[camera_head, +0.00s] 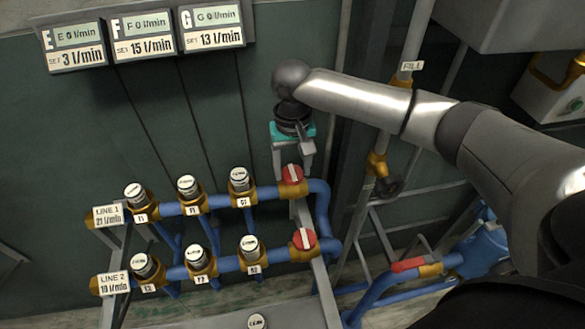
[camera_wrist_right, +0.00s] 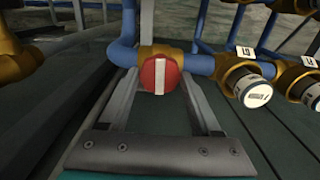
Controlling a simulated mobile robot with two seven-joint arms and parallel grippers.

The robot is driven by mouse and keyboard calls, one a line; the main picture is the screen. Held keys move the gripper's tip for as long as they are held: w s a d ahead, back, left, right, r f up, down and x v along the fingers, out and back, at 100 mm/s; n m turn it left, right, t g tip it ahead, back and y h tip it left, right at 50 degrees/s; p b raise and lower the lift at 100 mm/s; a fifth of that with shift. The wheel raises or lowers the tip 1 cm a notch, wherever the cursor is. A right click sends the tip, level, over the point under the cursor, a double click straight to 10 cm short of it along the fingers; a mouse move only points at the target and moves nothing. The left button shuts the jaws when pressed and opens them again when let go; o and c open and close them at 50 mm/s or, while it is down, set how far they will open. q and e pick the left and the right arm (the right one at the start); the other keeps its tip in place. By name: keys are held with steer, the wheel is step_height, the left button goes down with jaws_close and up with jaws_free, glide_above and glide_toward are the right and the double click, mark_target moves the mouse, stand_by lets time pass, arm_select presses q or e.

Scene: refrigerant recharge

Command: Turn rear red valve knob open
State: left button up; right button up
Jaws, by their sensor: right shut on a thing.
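The rear red valve knob (camera_head: 292,174) is a round red cap with a white stripe, at the right end of the upper blue pipe. In the right wrist view the knob (camera_wrist_right: 161,75) faces me, its stripe upright and across the pipe. My right gripper (camera_head: 293,160) reaches down to it from behind, and its fingers (camera_wrist_right: 160,90) lie on either side of the knob, shut on it. The front red knob (camera_head: 304,239), also with a white stripe, is on the lower pipe. My left gripper is not in view.
Several brass valves with white-topped dials, such as this one (camera_head: 239,180), line both pipes left of the knobs. Flow displays (camera_head: 145,38) hang on the wall above. A vertical FILL pipe (camera_head: 385,125) and a red-handled valve (camera_head: 409,265) stand at the right.

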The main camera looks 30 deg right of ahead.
jaws_close()
steer(key=n+p, duration=0.2)
steer(key=shift+r+p, duration=0.1)
steer(key=shift+p, duration=0.2)
steer(key=shift+n+p, duration=0.55)
steer(key=shift+n, duration=0.55)
